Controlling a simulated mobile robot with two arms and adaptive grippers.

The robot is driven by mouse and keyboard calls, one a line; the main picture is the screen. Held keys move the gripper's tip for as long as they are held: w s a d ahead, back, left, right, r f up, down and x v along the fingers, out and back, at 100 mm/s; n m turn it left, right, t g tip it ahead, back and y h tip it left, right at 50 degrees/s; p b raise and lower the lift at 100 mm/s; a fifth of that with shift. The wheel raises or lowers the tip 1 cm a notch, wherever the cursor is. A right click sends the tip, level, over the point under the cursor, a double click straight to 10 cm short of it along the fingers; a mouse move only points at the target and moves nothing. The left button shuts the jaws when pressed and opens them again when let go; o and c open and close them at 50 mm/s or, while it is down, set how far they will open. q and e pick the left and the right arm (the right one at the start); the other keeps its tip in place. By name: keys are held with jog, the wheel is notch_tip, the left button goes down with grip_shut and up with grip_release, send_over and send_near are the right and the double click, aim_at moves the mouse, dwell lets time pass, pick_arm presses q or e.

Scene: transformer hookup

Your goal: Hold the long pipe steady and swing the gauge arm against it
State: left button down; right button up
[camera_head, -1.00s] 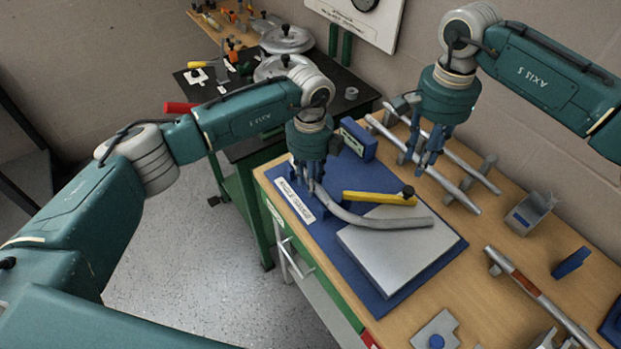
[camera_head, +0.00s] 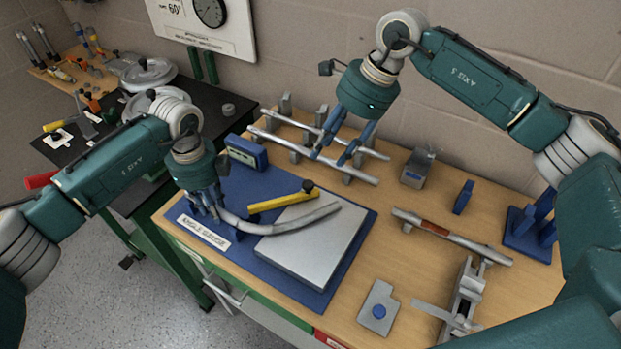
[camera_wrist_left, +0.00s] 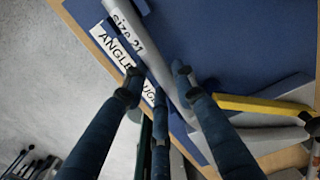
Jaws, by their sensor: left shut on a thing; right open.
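The long grey pipe (camera_head: 290,225) is bent and lies low across the square grey plate (camera_head: 325,244) of the angle gauge, on a blue board. My left gripper (camera_head: 211,212) is shut on its left end, beside the gauge label. The left wrist view shows the pipe (camera_wrist_left: 150,55) running between the fingers. The yellow gauge arm (camera_head: 280,203) with a black knob lies just behind the pipe, and a gap shows between them toward the knob. My right gripper (camera_head: 330,158) is open and empty, above the straight pipes at the back.
Straight grey pipes (camera_head: 285,141) rest on supports at the back. A blue box (camera_head: 246,152) stands behind the board. Bare wood lies between.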

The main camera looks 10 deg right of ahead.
aim_at(308, 184)
jog(key=shift+m, duration=0.3)
jog(key=x, duration=1.1)
jog(key=shift+w+a+f, duration=0.1)
jog(key=shift+a+f, duration=0.05)
jog(key=shift+f, duration=0.25)
grip_shut()
